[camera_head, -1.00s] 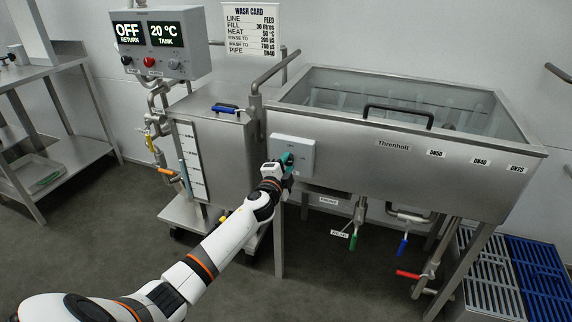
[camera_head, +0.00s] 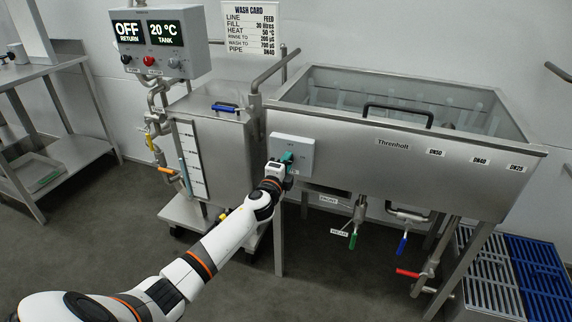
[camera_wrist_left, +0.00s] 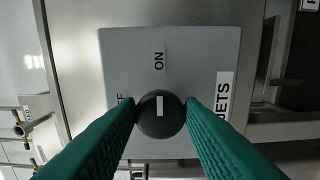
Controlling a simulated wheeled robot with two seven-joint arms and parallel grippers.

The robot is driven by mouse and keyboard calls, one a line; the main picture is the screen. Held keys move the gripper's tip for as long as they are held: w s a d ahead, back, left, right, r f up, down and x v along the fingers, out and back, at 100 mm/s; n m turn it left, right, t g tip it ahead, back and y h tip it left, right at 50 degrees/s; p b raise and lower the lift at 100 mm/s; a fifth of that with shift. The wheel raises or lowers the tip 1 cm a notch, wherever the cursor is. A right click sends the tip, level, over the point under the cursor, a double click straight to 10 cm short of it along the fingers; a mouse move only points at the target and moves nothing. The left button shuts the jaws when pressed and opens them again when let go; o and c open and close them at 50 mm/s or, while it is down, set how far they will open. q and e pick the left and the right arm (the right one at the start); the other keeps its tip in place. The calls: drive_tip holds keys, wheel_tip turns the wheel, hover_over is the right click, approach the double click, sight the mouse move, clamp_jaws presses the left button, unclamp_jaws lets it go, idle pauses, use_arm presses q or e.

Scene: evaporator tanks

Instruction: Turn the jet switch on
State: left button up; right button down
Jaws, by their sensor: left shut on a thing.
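The jets switch is a round black knob (camera_wrist_left: 160,114) on a grey box (camera_wrist_left: 185,60) with the labels ON, OFF and JETS; OFF is partly covered. The knob's white mark points towards ON in the left wrist view. In the head view the box (camera_head: 301,146) is on the front left of the tank. My left gripper (camera_head: 284,163) is at the box, hiding the knob there. Its green fingers are shut on the knob, one on each side, in the left wrist view (camera_wrist_left: 160,118). My right gripper is not in view.
The steel tank (camera_head: 345,150) has green, blue and red valve handles under it. A steel cart (camera_head: 222,150) with a level gauge stands left of the box. A control panel (camera_head: 160,43) reads OFF and 20 °C. A blue grate (camera_head: 535,275) lies at the right.

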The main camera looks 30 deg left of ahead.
use_arm(q)
drive_tip(key=o, duration=0.9)
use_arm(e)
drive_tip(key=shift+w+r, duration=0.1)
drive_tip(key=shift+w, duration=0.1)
use_arm(q)
drive_tip(key=p+v, duration=0.1)
drive_tip(key=v, duration=1.1)
drive_tip(key=shift+f, duration=0.1)
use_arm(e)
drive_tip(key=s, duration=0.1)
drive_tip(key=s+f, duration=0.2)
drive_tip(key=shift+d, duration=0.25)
